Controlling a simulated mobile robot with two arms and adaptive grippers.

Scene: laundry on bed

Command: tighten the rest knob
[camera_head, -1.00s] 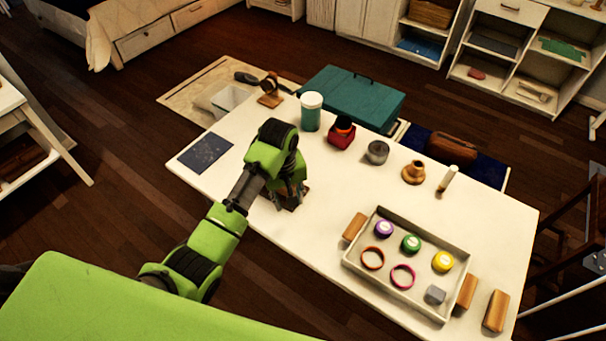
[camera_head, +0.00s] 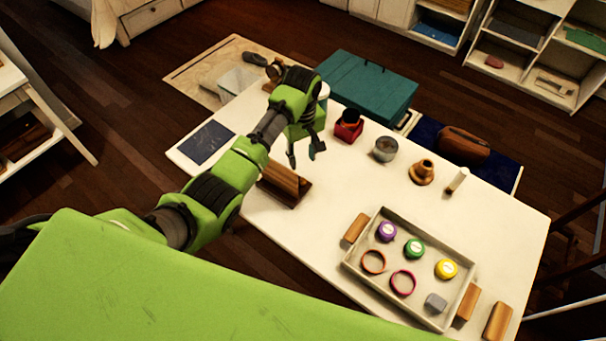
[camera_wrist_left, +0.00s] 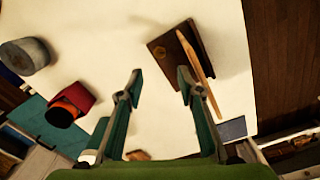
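A dark brown wooden piece with a lighter wooden bar, perhaps the rest (camera_head: 285,184), sits on the white table near its front left edge. In the left wrist view it shows as a dark block (camera_wrist_left: 163,48) with a pale slanted bar (camera_wrist_left: 195,52). I cannot make out a knob on it. My left gripper (camera_head: 305,155) is open and empty, above the table and a little behind and right of this piece. Its two fingers stand well apart in the left wrist view (camera_wrist_left: 160,79), with bare tabletop between their tips. My right gripper is not in view.
A red box (camera_head: 348,131), a grey tin (camera_head: 385,149), a wooden turned piece (camera_head: 421,177) and a tray (camera_head: 350,259) with coloured rings and lids stand to the right. A dark flat panel (camera_head: 206,142) lies left. The middle table is clear.

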